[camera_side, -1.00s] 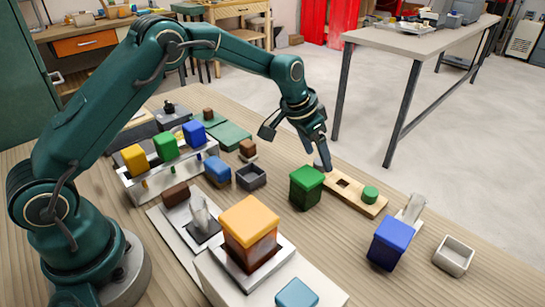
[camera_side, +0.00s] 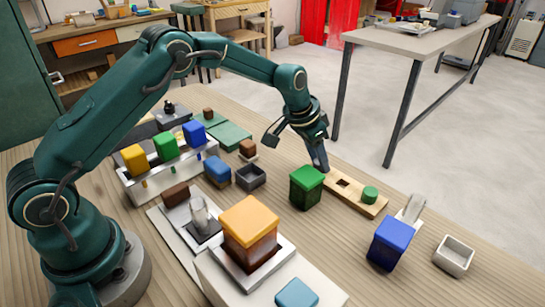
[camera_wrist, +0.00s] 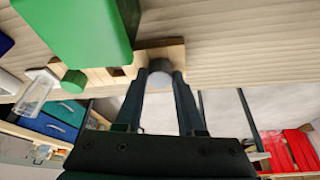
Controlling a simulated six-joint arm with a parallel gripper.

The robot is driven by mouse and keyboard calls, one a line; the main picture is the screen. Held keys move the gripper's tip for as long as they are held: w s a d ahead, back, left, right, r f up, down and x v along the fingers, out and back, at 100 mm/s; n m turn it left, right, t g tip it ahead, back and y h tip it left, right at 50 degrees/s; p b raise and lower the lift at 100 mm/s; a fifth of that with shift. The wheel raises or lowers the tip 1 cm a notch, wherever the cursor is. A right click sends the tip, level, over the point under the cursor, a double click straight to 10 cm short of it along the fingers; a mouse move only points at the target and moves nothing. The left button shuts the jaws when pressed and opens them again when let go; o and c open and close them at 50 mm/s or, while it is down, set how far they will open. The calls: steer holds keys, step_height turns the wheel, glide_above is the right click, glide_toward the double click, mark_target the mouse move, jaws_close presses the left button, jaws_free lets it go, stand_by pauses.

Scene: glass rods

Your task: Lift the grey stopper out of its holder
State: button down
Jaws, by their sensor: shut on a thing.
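The grey stopper (camera_wrist: 160,67) sits between my two fingers at the end of the wooden holder (camera_wrist: 176,53) in the wrist view. My gripper (camera_wrist: 160,76) is shut on it, with a finger on each side. In the side view my gripper (camera_side: 320,166) points down at the far left end of the holder (camera_side: 356,197), and its fingers hide most of the stopper. I cannot tell whether the stopper is raised from its seat. A green stopper (camera_side: 370,194) stands at the holder's other end, with an empty square hole (camera_side: 343,183) between.
A green-lidded box (camera_side: 306,187) stands close in front of the holder, near my fingers. A blue box (camera_side: 390,242) and an open grey tray (camera_side: 454,255) are at the right. A dark open tray (camera_side: 250,177) lies left of my gripper.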

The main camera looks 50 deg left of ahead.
step_height(320, 180, up, 4)
steer(key=shift+r, duration=0.1)
steer(key=s+a+r, duration=0.4)
steer(key=a+r, duration=0.2)
steer(key=a, duration=0.4)
steer(key=shift+s+a+r, duration=0.25)
steer(key=shift+a+r, duration=0.15)
